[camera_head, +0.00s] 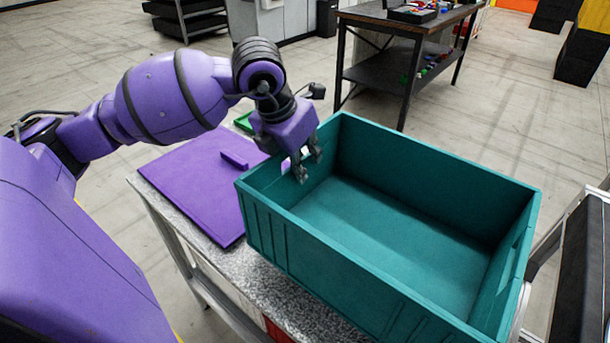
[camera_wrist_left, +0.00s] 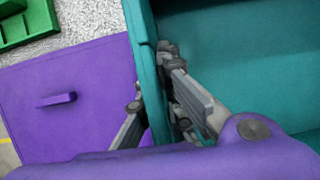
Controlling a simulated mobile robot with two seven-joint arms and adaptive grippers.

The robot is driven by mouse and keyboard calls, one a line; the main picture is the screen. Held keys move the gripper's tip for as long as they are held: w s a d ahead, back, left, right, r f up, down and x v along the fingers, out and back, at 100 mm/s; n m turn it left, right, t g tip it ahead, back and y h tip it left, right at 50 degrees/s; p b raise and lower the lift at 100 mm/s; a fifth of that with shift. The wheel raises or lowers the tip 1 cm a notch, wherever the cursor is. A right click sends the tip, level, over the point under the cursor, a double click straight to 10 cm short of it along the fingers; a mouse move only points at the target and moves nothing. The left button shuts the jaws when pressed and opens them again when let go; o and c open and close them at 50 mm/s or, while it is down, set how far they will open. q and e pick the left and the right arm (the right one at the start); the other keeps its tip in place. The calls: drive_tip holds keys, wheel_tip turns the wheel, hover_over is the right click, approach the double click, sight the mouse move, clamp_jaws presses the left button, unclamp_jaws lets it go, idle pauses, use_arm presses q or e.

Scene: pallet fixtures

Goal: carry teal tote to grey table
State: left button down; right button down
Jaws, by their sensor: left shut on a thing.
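The teal tote (camera_head: 395,299) is a large open box, empty inside, at the centre right of the head view. It is over a speckled grey-topped table (camera_head: 292,287); I cannot tell whether it rests on it or is slightly above. My left gripper (camera_head: 305,167) is shut on the tote's left end wall, with one finger inside and one outside. The left wrist view shows the fingers (camera_wrist_left: 160,112) on both sides of the teal wall (camera_wrist_left: 150,70). My right gripper is not in view.
A purple board (camera_head: 190,190) with a small handle lies on the speckled table left of the tote, with a green item (camera_head: 243,122) behind it. A dark workbench (camera_head: 400,22) with small items stands behind. A dark framed structure (camera_head: 585,270) is at the right edge. Open floor lies between.

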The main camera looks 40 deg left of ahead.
use_arm(q)
drive_tip(key=shift+w+d+f, duration=0.1)
drive_tip(key=shift+f, duration=1.75)
drive_tip(key=c, duration=2.3)
unclamp_jaws()
drive_tip(key=shift+f, duration=0.2)
drive_tip(key=o, duration=0.4)
drive_tip(key=shift+r, duration=0.1)
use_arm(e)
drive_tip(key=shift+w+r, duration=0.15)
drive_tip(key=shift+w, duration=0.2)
